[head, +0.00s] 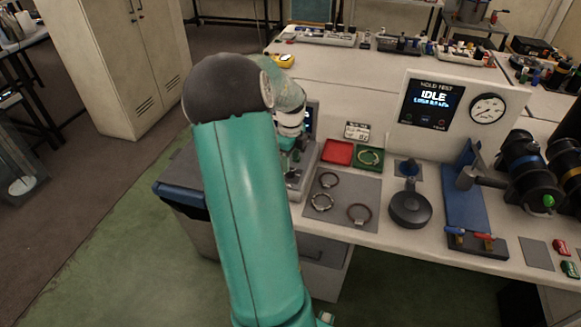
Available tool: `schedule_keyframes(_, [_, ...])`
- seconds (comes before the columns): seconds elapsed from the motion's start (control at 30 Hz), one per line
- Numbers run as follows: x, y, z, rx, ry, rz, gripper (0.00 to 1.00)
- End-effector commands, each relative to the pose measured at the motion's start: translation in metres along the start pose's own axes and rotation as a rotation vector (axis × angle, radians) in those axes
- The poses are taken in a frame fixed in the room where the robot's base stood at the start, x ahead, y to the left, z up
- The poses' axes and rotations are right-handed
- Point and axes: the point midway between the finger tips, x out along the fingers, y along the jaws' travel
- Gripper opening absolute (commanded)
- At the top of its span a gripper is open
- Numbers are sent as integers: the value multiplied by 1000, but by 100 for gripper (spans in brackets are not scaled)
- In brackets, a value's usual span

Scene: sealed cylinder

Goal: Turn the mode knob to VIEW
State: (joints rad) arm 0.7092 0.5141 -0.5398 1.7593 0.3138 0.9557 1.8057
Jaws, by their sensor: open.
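No mode knob and no VIEW label can be made out. A device with a small lit screen (312,116) stands at the left end of the bench, mostly hidden behind my arm. My gripper (290,145) is at the end of my arm, in front of this device. It is small and partly hidden, and its fingertips are hard to separate from the device; it appears open, with nothing visible in it. The hold test panel (412,128) reads IDLE and has a round gauge (487,110).
The bench (384,232) holds a grey mat (340,208) with several rings, a red tray (338,152), a green tray (369,152) holding a ring, a black round-based stand (410,208) and a blue fixture (462,200). A cabinet (115,60) stands at left; green floor is clear.

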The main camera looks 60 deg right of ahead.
Motion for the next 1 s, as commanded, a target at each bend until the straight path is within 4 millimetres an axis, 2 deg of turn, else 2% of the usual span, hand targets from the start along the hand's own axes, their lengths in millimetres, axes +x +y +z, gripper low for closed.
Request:
schedule_keyframes(0.1, [20,0,-1,3,1,2,49])
schedule_keyframes(0.23, [32,0,0,1,0,1,49])
schedule_keyframes(0.57, [37,0,0,0,-1,0,49])
schedule_keyframes(0.8, [36,0,0,0,-1,0,4])
schedule_keyframes(1.0, [36,0,0,-7,-1,0,4])
